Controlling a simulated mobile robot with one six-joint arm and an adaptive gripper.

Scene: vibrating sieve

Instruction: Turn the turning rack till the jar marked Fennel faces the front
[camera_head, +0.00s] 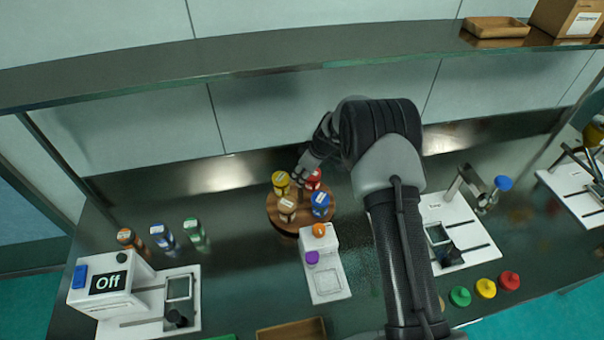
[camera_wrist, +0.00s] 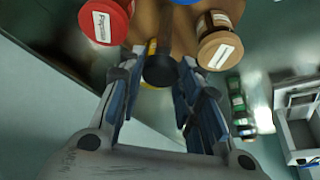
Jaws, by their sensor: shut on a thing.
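The turning rack (camera_head: 302,213) is a round wooden disc in the middle of the bench. It bears a yellow-lidded jar (camera_head: 281,180), a red-lidded jar (camera_head: 313,178), a blue-lidded jar (camera_head: 320,201) and a tan-lidded jar (camera_head: 287,206). My gripper (camera_head: 301,176) comes down from the back over the disc. The red lid (camera_wrist: 106,22) and tan lid (camera_wrist: 219,50) carry white labels there, too blurred to read surely.
Loose jars with brown (camera_head: 126,237), blue (camera_head: 161,237) and green (camera_head: 194,234) tops stand at left, behind a white machine (camera_head: 110,283) reading "Off". A white stand (camera_head: 327,280) sits close in front of the rack. A shelf (camera_head: 260,62) spans above.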

